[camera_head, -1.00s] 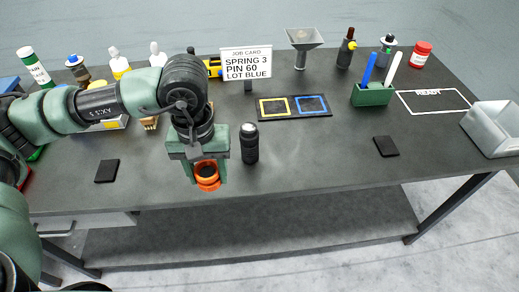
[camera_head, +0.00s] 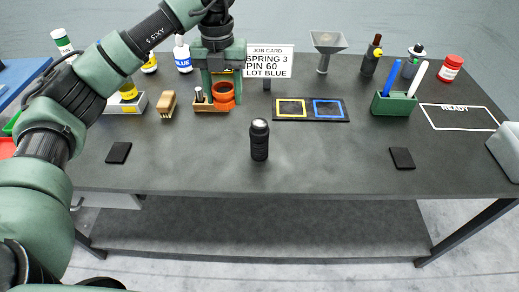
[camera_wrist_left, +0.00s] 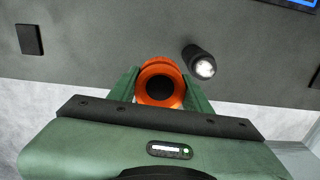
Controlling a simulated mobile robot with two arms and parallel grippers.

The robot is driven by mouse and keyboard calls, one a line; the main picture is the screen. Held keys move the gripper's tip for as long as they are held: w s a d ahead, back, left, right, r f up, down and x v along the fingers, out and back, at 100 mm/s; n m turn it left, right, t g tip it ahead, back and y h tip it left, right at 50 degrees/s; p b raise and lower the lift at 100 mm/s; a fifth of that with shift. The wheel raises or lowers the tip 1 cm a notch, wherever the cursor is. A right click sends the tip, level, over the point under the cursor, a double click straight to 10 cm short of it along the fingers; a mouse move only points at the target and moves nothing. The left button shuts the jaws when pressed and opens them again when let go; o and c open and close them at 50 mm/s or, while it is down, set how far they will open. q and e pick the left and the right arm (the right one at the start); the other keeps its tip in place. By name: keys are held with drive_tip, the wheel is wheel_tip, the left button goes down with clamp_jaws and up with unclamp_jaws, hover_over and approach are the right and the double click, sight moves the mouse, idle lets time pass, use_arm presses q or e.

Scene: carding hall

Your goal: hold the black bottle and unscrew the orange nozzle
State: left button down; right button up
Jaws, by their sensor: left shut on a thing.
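The black bottle (camera_head: 259,141) is a dark ribbed cylinder with a pale, shiny top and no orange part on it. It stands upright alone on the bench; it also shows in the left wrist view (camera_wrist_left: 197,58). My left gripper (camera_head: 222,88) is shut on the orange nozzle (camera_head: 223,97), a ring-like piece with a dark middle. In the left wrist view the nozzle (camera_wrist_left: 160,78) sits between the green fingers. The gripper is behind and left of the bottle, apart from it. My right gripper is out of view.
A brush (camera_head: 167,103), job card (camera_head: 271,61), yellow and blue framed board (camera_head: 311,117), and green pen holder (camera_head: 393,104) stand around. Bench room around the bottle is free.

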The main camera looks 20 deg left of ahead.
use_arm(q)
drive_tip(key=n, duration=0.1)
drive_tip(key=w+n, duration=0.1)
drive_tip(key=n, duration=0.1)
drive_tip(key=a+n, duration=0.1)
drive_tip(key=n, duration=0.1)
drive_tip(key=shift+w+r, duration=0.15)
drive_tip(key=shift+r, duration=0.2)
drive_tip(key=n, duration=0.3)
drive_tip(key=shift+w+a+r+n, duration=0.2)
drive_tip(key=shift+w+n, duration=0.1)
drive_tip(key=shift+n, duration=0.1)
drive_tip(key=p, duration=0.1)
hover_over(229, 148)
wheel_tip(229, 148, down, 14)
drive_tip(key=shift+f, duration=0.2)
drive_tip(key=shift+w+d+f, duration=0.1)
drive_tip(key=shift+f, duration=0.55)
wheel_tip(229, 148, down, 4)
drive_tip(key=shift+p, duration=0.45)
drive_tip(key=shift+f, duration=0.1)
drive_tip(key=shift+f, duration=0.1)
drive_tip(key=c, duration=0.7)
unclamp_jaws()
drive_tip(key=shift+o, duration=0.2)
